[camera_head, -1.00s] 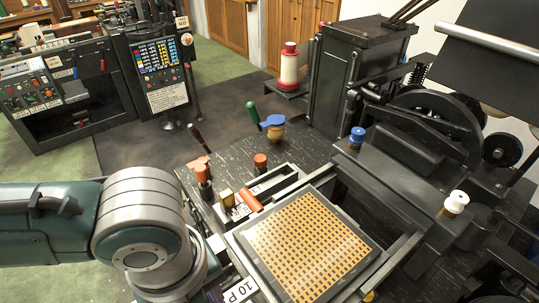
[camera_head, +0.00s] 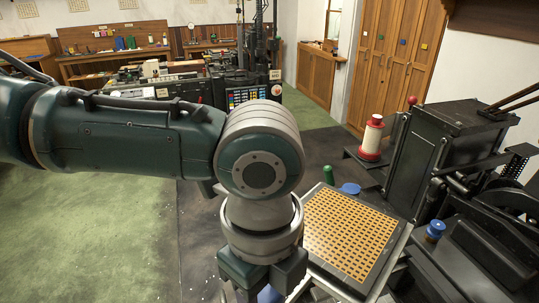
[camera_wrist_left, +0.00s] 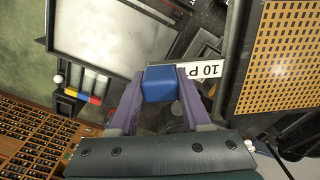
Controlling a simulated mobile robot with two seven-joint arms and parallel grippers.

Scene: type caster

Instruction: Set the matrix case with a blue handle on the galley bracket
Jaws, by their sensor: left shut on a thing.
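The matrix case (camera_head: 350,235) is a flat dark-framed plate with an orange grid, tilted in the head view. Its grid shows at the upper right of the left wrist view (camera_wrist_left: 280,55), near a white "10 P" label (camera_wrist_left: 207,70). My left gripper (camera_wrist_left: 160,88) is shut on the blue handle (camera_wrist_left: 160,80); a bit of blue shows below the gripper in the head view (camera_head: 268,293). My left arm hides the case's left corner. I cannot surely pick out the galley bracket. My right gripper is not in view.
The dark caster (camera_head: 455,150) stands at the right with a blue knob (camera_head: 435,230). A red and white spool (camera_head: 372,138) and a green handle (camera_head: 328,175) stand behind the case. A pale panel in a dark frame (camera_wrist_left: 118,35) fills the wrist view's upper left. Green floor lies left.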

